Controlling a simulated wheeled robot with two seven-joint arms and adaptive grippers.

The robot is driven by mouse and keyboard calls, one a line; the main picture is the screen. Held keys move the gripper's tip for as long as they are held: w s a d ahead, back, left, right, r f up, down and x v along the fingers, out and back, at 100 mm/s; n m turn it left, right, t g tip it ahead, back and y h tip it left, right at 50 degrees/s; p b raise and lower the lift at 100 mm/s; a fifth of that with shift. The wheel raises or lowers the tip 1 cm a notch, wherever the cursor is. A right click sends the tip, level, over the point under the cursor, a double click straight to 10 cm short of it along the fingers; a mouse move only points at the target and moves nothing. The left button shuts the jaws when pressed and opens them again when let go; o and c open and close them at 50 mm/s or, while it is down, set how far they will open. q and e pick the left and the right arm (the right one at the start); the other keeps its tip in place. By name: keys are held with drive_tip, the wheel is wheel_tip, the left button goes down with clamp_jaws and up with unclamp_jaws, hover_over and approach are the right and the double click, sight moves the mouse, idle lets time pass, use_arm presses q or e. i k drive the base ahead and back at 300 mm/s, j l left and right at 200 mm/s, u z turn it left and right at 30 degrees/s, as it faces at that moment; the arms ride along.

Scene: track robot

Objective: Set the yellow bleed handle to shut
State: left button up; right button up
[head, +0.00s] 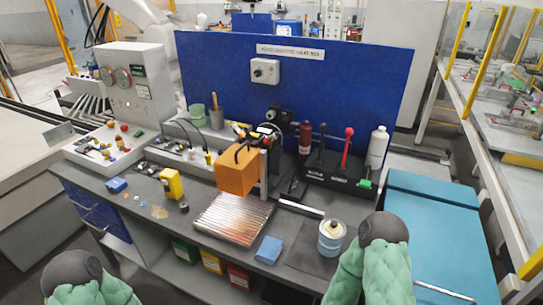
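I cannot make out for sure which part is the yellow bleed handle. Small yellow parts (113,146) show among red and green knobs on the grey panel at the left of the bench. Another small yellow piece (208,158) stands upright near the cables behind the bench top. The position of any such handle is too small to tell. My green-sleeved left arm shows at the bottom left and my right arm at the bottom right, each with a dark rounded joint. Neither gripper is in view.
A black lever box (335,180) with a red-knobbed lever (347,148) stands at the right. An orange block (236,178) sits above a ribbed metal plate (232,218). A yellow container (171,184), a blue block (268,250) and a round can (331,240) occupy the bench front.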

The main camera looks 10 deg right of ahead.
sight(245, 127)
drive_tip(key=i+j+z, duration=0.2)
drive_tip(key=j, duration=0.25)
drive_tip(key=j+z, duration=0.25)
drive_tip(key=j, duration=0.2)
drive_tip(key=i+j+z, duration=0.2)
drive_tip(key=j, duration=0.3)
drive_tip(key=i+j, duration=0.1)
drive_tip(key=j, duration=0.35)
drive_tip(key=i+j+z, duration=0.15)
drive_tip(key=j+z, duration=0.75)
drive_tip(key=j, duration=0.2)
